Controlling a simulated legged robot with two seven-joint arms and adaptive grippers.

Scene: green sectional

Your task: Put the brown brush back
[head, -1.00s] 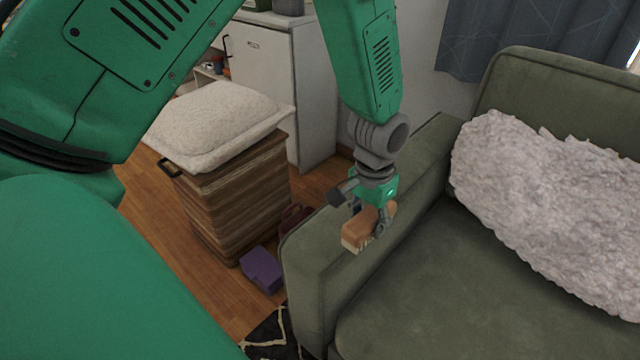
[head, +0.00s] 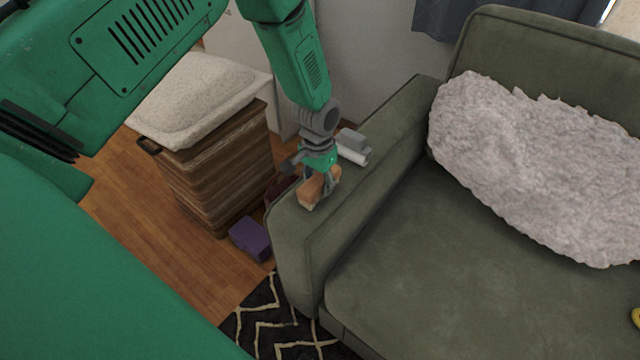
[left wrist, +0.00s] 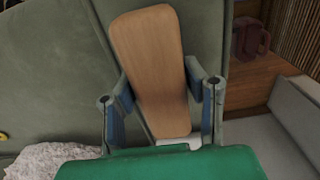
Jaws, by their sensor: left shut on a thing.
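My left gripper (head: 318,178) is shut on the brown brush, its fingers on either side of the wooden body. The brush (head: 314,190) has a brown wooden back and a paler bristle side, and it shows over the green sofa's armrest (head: 300,232). I cannot tell whether it touches the armrest. In the left wrist view the flat wooden back of the brush (left wrist: 152,65) fills the space between the two fingers. My right gripper is not in view.
A grey and white object (head: 352,146) lies on the armrest behind the gripper. A striped hamper (head: 220,180) with a white cushion (head: 200,100) stands left of the sofa, near a purple box (head: 251,238) on the floor. A fluffy pillow (head: 530,165) lies on the sofa.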

